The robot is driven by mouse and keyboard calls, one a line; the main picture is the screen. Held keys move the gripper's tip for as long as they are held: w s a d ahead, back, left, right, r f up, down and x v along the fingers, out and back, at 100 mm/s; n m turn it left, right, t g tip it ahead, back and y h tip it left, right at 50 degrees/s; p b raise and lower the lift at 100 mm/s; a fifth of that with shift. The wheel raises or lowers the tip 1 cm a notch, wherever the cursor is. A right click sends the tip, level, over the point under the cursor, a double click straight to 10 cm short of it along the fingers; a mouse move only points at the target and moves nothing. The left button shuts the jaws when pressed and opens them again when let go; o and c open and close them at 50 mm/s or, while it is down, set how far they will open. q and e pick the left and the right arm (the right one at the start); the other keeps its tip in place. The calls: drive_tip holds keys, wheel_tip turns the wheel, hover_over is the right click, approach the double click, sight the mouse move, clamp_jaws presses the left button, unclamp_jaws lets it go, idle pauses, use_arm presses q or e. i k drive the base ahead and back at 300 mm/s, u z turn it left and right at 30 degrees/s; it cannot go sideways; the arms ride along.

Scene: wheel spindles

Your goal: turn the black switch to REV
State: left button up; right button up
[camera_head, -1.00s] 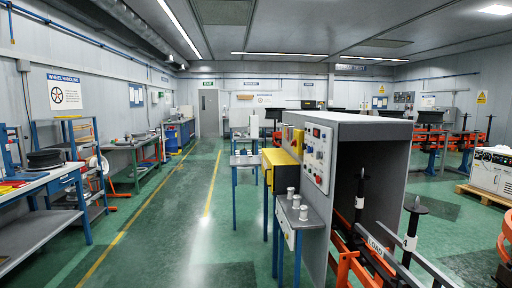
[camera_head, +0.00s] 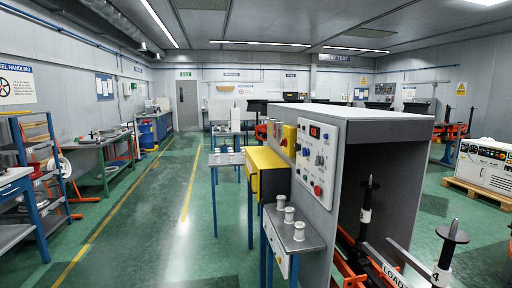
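A white control panel (camera_head: 316,160) is on the near left side of a grey cabinet (camera_head: 350,122), right of the picture's middle. Neither of my grippers is in view.
A small grey table (camera_head: 302,238) with several white spools stands in front of the panel, beside a yellow box (camera_head: 266,172). Dark spindles (camera_head: 452,236) on an orange frame stand at the right. The green floor (camera_head: 150,235) on the left is clear.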

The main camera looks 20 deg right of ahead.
sight(298, 147)
drive_tip(key=i, duration=1)
drive_tip(key=z, duration=0.25)
